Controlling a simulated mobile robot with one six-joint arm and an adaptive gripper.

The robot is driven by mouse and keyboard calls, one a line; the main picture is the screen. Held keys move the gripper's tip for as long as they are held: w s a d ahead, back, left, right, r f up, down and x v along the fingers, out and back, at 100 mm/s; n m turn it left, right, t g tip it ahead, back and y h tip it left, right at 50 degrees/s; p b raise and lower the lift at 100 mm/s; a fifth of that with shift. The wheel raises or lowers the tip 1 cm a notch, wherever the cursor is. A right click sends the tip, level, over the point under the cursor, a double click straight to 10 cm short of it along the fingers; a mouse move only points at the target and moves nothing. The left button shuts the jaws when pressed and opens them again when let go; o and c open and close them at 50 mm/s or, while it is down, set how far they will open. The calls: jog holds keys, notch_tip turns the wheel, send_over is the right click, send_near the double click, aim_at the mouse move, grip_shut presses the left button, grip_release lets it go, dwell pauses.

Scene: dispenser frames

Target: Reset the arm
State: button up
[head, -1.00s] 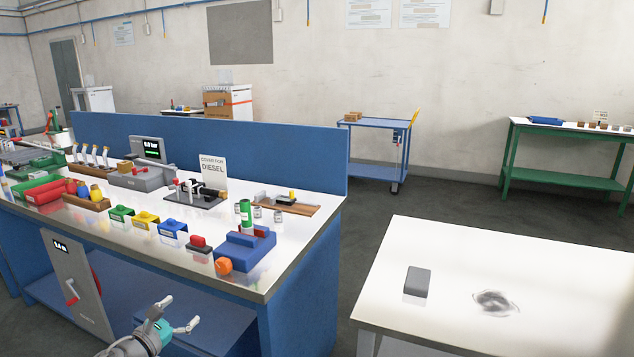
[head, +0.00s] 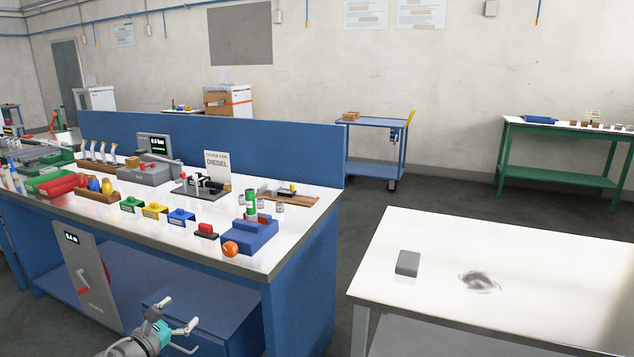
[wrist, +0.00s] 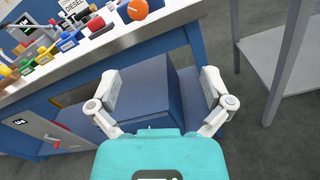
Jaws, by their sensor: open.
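My gripper (head: 186,338) is at the bottom of the head view, in front of the blue workbench (head: 305,285) and below its top. In the wrist view my gripper (wrist: 158,92) has its two fingers spread apart with nothing between them. Beyond the fingers is a blue cabinet (wrist: 163,95) under the bench, which also shows in the head view (head: 215,310). My gripper touches nothing that I can see.
The bench top holds a blue block with a green cylinder (head: 250,235), an orange knob (head: 230,249), and coloured holders (head: 155,211). A grey panel with a red lever (head: 84,280) stands at the bench front. A white table (head: 430,260) bears a grey block (head: 407,263). Dark floor lies between.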

jog(key=w+d+f+m+g, duration=0.2)
jog(key=d+f+m+g, duration=0.15)
jog(key=d, duration=0.55)
jog(key=w+d+f+m+g+h, duration=0.1)
jog(key=d+f+m+g, duration=0.3)
jog(key=d, duration=0.5)
jog(key=w+d+f+m+g, duration=0.2)
jog(key=d+f+m, duration=0.25)
jog(key=d, duration=0.55)
jog(key=s+d+f+m+g+y, duration=0.3)
jog(key=s+d+m+g+y, duration=0.15)
jog(key=d+m, duration=0.45)
jog(key=s+d+f+m+g+y, duration=0.35)
jog(key=s+d+m, duration=0.25)
jog(key=d, duration=0.5)
notch_tip(320, 180, up, 19)
jog(key=p, duration=1.9)
jog(key=shift+t, duration=0.45)
jog(key=shift+d, duration=0.1)
